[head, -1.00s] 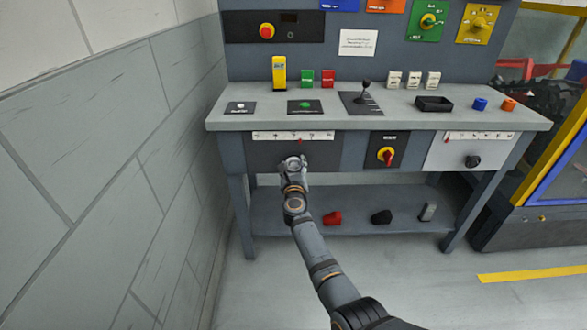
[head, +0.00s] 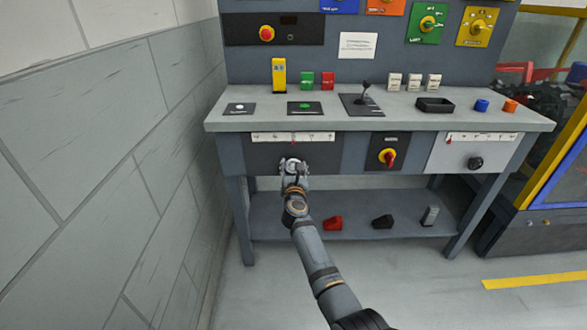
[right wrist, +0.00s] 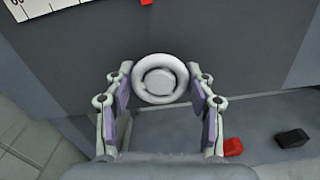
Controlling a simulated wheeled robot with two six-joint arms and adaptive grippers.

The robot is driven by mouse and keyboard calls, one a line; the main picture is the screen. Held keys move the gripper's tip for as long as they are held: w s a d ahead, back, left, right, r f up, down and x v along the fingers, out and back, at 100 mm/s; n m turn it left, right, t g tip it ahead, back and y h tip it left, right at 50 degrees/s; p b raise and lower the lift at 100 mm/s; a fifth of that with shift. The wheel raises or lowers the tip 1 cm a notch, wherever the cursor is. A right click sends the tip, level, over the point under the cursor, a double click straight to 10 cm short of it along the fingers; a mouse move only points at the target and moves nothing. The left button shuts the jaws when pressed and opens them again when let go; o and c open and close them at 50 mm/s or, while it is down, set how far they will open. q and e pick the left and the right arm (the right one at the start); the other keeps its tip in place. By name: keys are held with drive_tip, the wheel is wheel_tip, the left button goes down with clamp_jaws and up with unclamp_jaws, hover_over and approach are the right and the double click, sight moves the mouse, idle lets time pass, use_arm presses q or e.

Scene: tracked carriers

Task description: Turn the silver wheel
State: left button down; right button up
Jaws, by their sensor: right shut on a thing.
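The silver wheel (head: 292,161) is on the dark front panel at the left of the bench. In the right wrist view it is a pale ring with a round hub (right wrist: 159,80). My right gripper (head: 293,168) is at the wheel, shut on it, with one finger on each side of the rim (right wrist: 160,88). Above the wheel is a white scale (head: 265,137) with a red pointer (head: 293,142) near its middle. My left gripper is not in view.
The lower shelf (head: 280,228) holds a red block (head: 333,223) and other small pieces. A grey wall (head: 110,170) stands left.

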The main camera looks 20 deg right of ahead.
sight(294, 136)
drive_tip(key=shift+f, duration=0.15)
drive_tip(key=o, duration=1.2)
drive_tip(key=shift+r, duration=0.2)
wheel_tip(294, 136, up, 10)
drive_tip(key=shift+f, duration=0.1)
drive_tip(key=shift+s, duration=0.1)
